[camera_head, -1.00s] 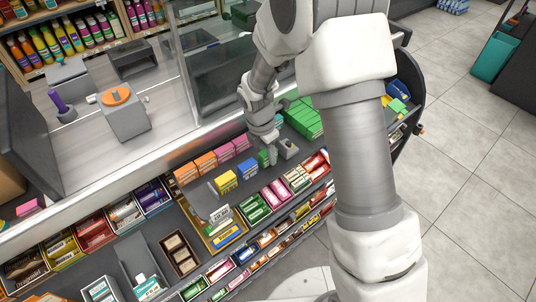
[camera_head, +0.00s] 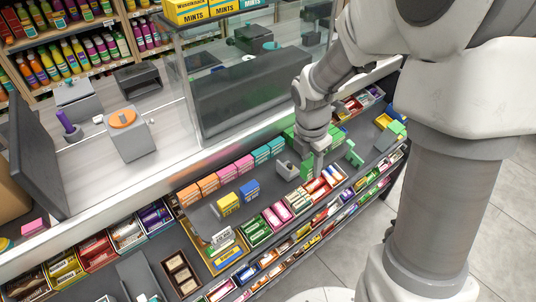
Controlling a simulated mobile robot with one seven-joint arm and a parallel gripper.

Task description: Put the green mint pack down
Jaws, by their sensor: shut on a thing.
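My gripper (camera_head: 313,163) is over the upper shelf of the candy counter, pointing down. It is shut on the green mint pack (camera_head: 306,170), a small green box partly hidden by the fingers. The pack is low, close above or at the shelf surface; I cannot tell whether it touches. A small grey open holder (camera_head: 288,170) is just left of it. A yellow pack (camera_head: 228,203) and a blue pack (camera_head: 249,190) stand upright further left on the same shelf.
Orange packs (camera_head: 208,184), pink packs (camera_head: 243,164) and teal packs (camera_head: 276,146) line the back of the shelf. Candy bar trays (camera_head: 257,232) run along the front. A green object (camera_head: 353,154) stands right of my gripper. A glass screen rises behind.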

